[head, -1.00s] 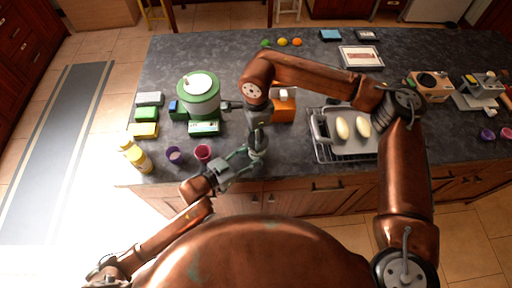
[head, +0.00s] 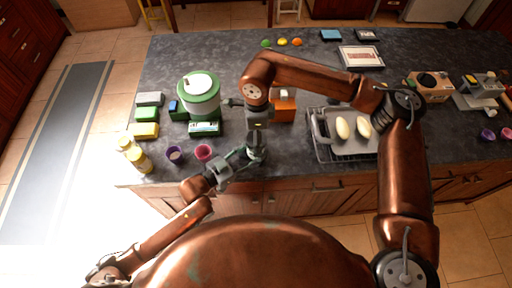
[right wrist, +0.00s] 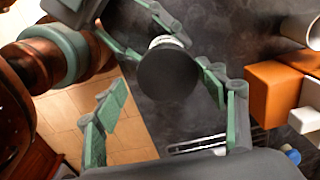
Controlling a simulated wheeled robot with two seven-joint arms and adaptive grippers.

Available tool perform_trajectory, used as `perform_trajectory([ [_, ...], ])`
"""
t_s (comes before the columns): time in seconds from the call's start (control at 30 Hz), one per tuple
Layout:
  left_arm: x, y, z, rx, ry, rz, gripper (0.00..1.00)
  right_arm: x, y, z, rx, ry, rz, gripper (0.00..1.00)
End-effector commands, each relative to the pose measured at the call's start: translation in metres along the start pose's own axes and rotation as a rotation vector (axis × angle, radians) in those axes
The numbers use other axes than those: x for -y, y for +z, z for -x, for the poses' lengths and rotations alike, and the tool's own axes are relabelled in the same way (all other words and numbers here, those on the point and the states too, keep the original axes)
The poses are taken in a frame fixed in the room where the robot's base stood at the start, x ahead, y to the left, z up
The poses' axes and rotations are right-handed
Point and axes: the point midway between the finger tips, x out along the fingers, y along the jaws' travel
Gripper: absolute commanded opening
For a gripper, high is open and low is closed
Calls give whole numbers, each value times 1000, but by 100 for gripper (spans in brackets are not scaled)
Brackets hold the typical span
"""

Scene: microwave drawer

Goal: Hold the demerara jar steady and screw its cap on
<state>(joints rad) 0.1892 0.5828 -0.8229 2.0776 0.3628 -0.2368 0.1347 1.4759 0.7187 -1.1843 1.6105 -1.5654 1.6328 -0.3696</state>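The demerara jar (head: 257,157) stands upright near the counter's front edge, below my right gripper. In the right wrist view its dark round cap (right wrist: 166,74) covers the top, and a sliver of the pale jar (right wrist: 170,42) shows behind it. My left gripper (head: 242,158) reaches in from the left; in the right wrist view its green-padded fingers (right wrist: 160,48) close on either side of the jar below the cap. My right gripper (right wrist: 160,80) points down over the cap with its fingers spread, apart from it. Whether the cap is threaded cannot be seen.
A green-and-white canister (head: 200,90) stands behind left.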

Motion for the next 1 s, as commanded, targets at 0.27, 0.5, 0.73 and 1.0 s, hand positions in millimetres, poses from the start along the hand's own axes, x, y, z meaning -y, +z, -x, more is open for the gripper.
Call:
perform_trajectory([
  [0.27,-1,3,0,6,1,4,0,0,2,2,3,-1,38,63],
  [0.5,-1,3,0,5,2,4,0,0,2,2,4,-2,321,63],
  [0.73,-2,2,0,4,2,3,0,0,2,2,4,-3,457,63],
  [1.0,-2,1,0,2,2,3,0,0,1,2,3,-3,761,63],
])
